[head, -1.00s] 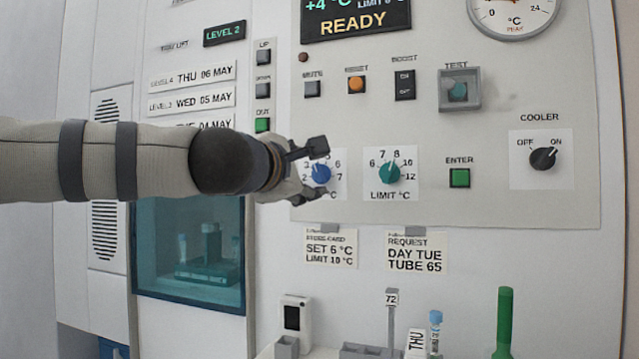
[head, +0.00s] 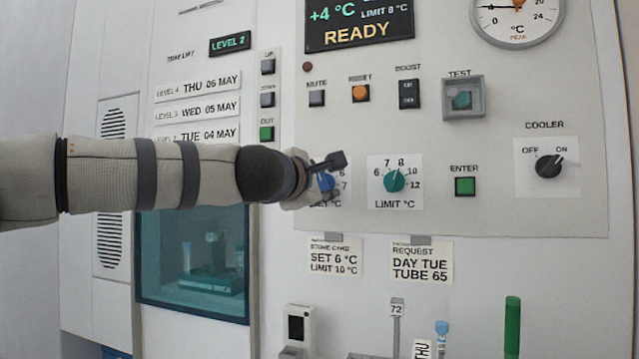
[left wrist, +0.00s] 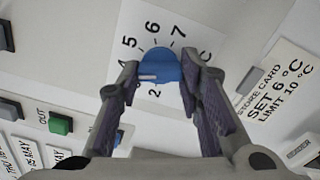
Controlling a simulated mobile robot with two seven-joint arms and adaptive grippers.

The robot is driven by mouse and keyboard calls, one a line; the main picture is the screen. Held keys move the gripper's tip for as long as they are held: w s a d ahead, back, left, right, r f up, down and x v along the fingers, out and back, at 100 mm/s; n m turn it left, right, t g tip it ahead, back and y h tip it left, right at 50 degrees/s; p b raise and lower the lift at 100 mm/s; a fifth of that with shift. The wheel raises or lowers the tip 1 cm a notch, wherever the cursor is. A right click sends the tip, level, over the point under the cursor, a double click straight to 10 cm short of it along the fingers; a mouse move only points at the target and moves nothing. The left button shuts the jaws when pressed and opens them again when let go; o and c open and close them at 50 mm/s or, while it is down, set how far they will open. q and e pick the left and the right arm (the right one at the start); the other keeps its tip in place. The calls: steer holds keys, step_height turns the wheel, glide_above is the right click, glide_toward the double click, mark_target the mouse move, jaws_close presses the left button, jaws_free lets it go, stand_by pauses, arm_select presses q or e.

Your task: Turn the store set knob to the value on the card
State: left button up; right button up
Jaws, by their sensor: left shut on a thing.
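The blue store set knob (head: 327,183) is on the panel, partly hidden by my left gripper (head: 328,179) in the head view. In the left wrist view the knob (left wrist: 160,67) is between the two fingers of my left gripper (left wrist: 158,75), which is shut on it. A white pointer line on the knob points left, towards the low side of the dial; the exact value is partly hidden by a finger. The numbers 5, 6 and 7 show above the knob. The store card (head: 335,258) below reads SET 6 °C, LIMIT 10 °C. My right gripper is out of view.
The teal limit knob (head: 394,180) is just right of the blue knob. The green ENTER button (head: 465,186) and black cooler knob (head: 549,166) are further right. A request card (head: 421,262) hangs beside the store card. The display (head: 358,24) reads +4 °C, READY.

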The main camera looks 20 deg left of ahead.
arm_select(q)
steer(key=shift+s+r+m, duration=0.1)
steer(key=shift+r+m, duration=0.1)
steer(key=shift+m, duration=0.1)
steer(key=m+p, duration=0.4)
steer(key=m, duration=0.1)
steer(key=shift+s+r+p, duration=0.15)
steer(key=shift+r+p, duration=0.2)
steer(key=shift+r, duration=0.05)
steer(key=shift+m, duration=0.7)
steer(key=shift+f+m+p, duration=0.2)
steer(key=shift+m+p, duration=0.3)
steer(key=shift+m, duration=0.4)
steer(key=shift+f+m, duration=0.15)
steer(key=shift+m, duration=0.75)
steer(key=shift+w+f+m, duration=0.1)
steer(key=shift+m, duration=1.15)
steer(key=shift+w+f+m, duration=0.1)
steer(key=shift+m, duration=1.15)
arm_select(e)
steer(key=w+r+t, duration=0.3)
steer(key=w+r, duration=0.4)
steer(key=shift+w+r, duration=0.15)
arm_select(q)
steer(key=o, duration=1.2)
steer(key=shift+c, duration=0.2)
